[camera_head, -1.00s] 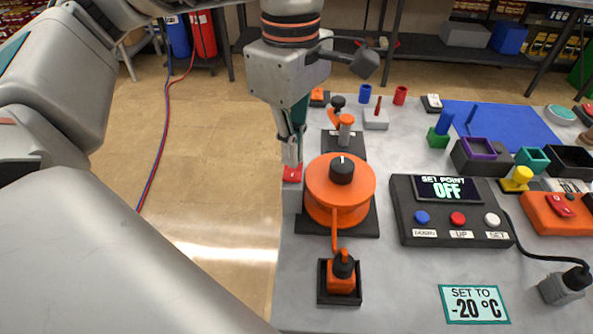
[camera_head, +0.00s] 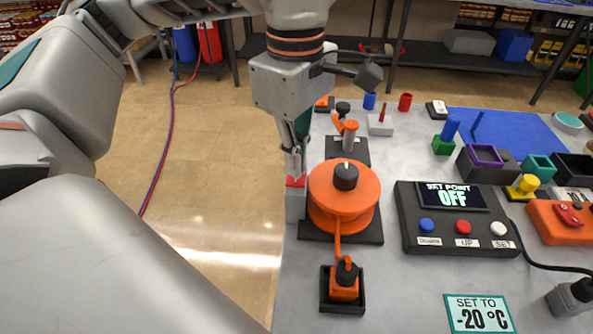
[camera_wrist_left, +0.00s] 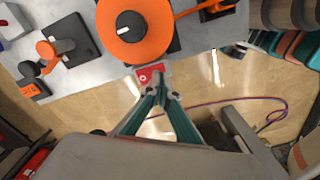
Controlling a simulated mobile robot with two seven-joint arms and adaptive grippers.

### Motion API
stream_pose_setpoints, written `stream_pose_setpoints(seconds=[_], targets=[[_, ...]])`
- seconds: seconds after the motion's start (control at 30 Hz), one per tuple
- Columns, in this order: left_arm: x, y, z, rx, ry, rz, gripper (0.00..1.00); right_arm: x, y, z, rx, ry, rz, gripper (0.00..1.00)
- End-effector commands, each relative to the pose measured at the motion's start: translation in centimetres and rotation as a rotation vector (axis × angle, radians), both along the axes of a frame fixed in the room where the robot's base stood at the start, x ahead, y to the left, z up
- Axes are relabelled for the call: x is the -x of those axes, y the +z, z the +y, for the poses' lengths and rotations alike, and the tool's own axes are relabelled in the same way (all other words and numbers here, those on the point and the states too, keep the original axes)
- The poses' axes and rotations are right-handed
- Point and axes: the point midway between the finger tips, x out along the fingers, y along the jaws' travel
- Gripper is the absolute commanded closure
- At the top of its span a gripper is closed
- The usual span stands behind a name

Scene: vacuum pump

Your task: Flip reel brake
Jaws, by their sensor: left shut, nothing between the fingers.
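The orange reel (camera_head: 341,192) with a black knob (camera_head: 345,176) on top sits on a dark base at the table's left edge. The red reel brake switch (camera_head: 296,182) is on a grey block (camera_head: 296,206) at the reel's left side. My left gripper (camera_head: 293,172) points down with its fingertips shut, at the red switch. The left wrist view shows the red switch (camera_wrist_left: 151,74) with a white mark, right by the fingertips (camera_wrist_left: 160,92); I cannot tell whether they touch. The fingers hide part of the switch. My right gripper is not in view.
A set-point box (camera_head: 458,219) reading OFF stands right of the reel. An orange plug (camera_head: 344,284) sits in a black socket in front, joined to the reel by an orange cable. An orange-handled valve (camera_head: 348,137) stands behind. Open floor lies left of the table.

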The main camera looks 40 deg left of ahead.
Motion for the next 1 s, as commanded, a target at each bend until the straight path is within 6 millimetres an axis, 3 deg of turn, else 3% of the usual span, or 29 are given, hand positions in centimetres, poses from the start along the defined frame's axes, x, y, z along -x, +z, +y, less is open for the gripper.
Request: stream_pose_setpoints(seconds=[0.6, 1.0], targets=[[0.0, -0.1, 0.0, 0.000, 0.000, 0.000, 1.00, -1.0, 0.5, -0.2, 0.003, -0.003, -0.018, 1.00], [0.0, -0.6, 0.0, 0.000, 0.000, 0.001, 1.00, -0.5, -0.2, -0.2, 0.003, -0.002, -0.007, 1.00]])
